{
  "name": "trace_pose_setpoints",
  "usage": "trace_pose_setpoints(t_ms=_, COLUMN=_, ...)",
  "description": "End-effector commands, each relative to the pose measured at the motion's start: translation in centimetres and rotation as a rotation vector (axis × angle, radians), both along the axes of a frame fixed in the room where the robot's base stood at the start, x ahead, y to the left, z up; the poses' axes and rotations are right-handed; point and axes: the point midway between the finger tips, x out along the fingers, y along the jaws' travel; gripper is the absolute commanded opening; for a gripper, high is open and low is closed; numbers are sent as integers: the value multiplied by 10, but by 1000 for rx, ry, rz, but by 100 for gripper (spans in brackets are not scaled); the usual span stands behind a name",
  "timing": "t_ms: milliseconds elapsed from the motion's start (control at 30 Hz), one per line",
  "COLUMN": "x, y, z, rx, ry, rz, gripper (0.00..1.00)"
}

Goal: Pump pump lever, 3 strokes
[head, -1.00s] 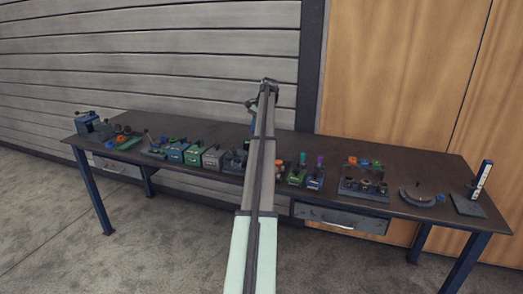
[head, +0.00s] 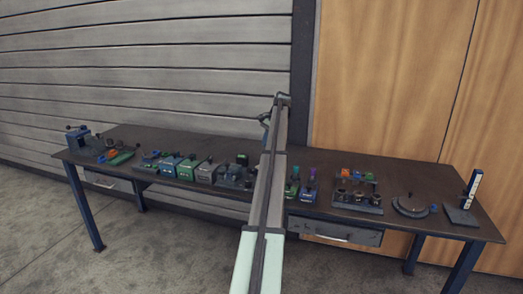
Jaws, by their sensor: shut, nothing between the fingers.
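A row of small boxes stands along the front of the dark bench, left of my arm: a blue one (head: 170,164), a green one (head: 187,168) and a grey one (head: 207,172). Thin dark levers stick up from their tops. A blue device (head: 78,138) with dark bars stands at the bench's left end. I cannot tell which of these carries the pump lever. My arm runs up the middle of the head view and bends over at its far end. My gripper does not show; my own arm hides that area.
The back strip of the bench (head: 390,168) is clear.

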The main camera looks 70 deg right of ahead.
Motion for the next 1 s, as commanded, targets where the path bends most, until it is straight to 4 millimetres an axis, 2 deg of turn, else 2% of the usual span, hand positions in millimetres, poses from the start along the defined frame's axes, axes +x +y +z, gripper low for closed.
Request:
trace_pose_setpoints(t_ms=533, x=30, y=6, z=-87, rx=1, ry=1, rz=0, gripper=0)
trace_pose_setpoints(t_ms=700, x=41, y=24, z=-98, rx=0, ry=0, rz=1, gripper=0)
trace_pose_setpoints(t_ms=1000, x=48, y=33, z=-106, rx=0, ry=0, rz=0, gripper=0)
